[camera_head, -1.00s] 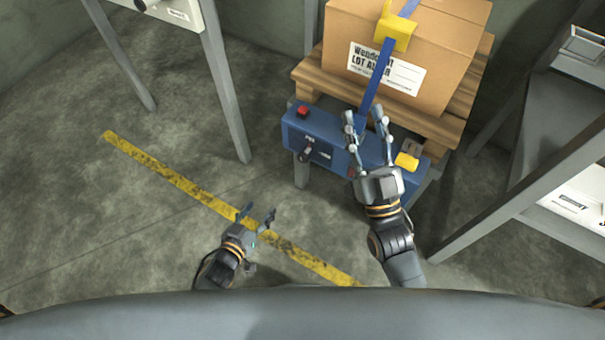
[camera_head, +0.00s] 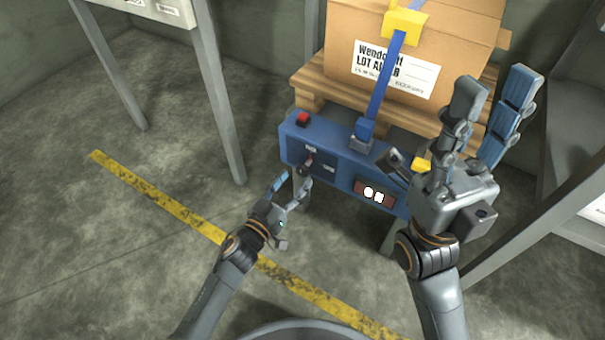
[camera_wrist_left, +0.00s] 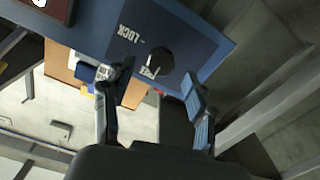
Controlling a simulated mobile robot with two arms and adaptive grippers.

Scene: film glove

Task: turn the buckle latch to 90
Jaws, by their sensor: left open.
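The buckle latch, a dark round knob with a pale mark (camera_wrist_left: 156,64), sits on a dark lettered plate on the blue console (camera_head: 340,172). In the head view it is partly hidden behind my left fingertips. My left gripper (camera_head: 292,182) is just in front of the console's left part, with its fingers apart and empty. In the left wrist view my left gripper's fingers (camera_wrist_left: 150,84) lie on either side below the knob, and I see no clear contact. My right gripper (camera_head: 490,96) is open and empty, raised in front of the console's right end.
A blue strap (camera_head: 386,75) with a yellow buckle (camera_head: 405,22) runs over a cardboard box (camera_head: 455,50) on a wooden pallet (camera_head: 305,92). The console has a red button (camera_head: 303,118) and a lit display (camera_head: 375,192). Grey table legs (camera_head: 222,105) stand left.

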